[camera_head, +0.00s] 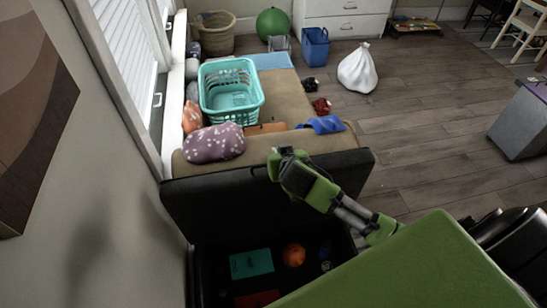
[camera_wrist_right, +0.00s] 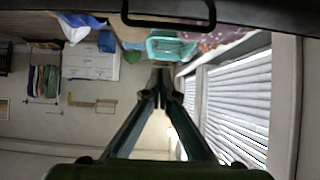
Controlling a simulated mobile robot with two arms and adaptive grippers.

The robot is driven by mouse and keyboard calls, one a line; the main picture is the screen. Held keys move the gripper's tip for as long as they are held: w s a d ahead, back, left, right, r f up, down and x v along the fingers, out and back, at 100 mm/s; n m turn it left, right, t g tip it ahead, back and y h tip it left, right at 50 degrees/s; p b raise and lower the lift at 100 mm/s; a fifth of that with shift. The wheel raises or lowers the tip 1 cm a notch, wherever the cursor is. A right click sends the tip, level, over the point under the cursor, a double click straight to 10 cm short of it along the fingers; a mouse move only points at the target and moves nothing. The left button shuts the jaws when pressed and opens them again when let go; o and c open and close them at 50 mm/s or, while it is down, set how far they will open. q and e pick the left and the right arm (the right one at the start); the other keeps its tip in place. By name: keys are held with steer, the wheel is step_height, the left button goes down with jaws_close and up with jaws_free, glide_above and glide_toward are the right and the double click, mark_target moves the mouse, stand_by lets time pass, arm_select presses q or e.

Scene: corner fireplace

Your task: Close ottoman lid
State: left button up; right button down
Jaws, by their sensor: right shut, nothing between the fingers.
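The ottoman is a dark box (camera_head: 200,270) with its lid (camera_head: 215,205) raised. The lid's dark inner side faces me and its upper edge runs across the middle of the head view. Inside the open box lie a teal item (camera_head: 251,263), an orange ball-like item (camera_head: 294,255) and a red item, partly hidden. My right gripper (camera_head: 276,164) is at the lid's upper edge, right of its middle; I cannot tell whether it touches. Its fingers also show in the right wrist view (camera_wrist_right: 160,78), shut and empty. My left gripper is not in view.
Behind the lid, a tan bench top (camera_head: 285,100) holds a turquoise basket (camera_head: 231,90), a purple patterned cushion (camera_head: 214,143) and a blue cloth (camera_head: 322,124). A window wall (camera_head: 125,60) bounds the left. A white bag (camera_head: 358,68) sits on the floor. Floor right of the bench is mostly clear.

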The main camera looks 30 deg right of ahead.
steer(key=p+x, duration=0.1)
steer(key=x, duration=0.6)
steer(key=shift+w+d+f, duration=0.1)
steer(key=shift+w, duration=0.15)
steer(key=s+f+p, duration=0.2)
steer(key=shift+s+a, duration=0.25)
steer(key=shift+a, duration=0.05)
steer(key=shift+s+a+f, duration=0.1)
steer(key=shift+s+f, duration=0.05)
steer(key=shift+s, duration=0.25)
steer(key=shift+f, duration=0.1)
steer(key=shift+w+f, duration=0.1)
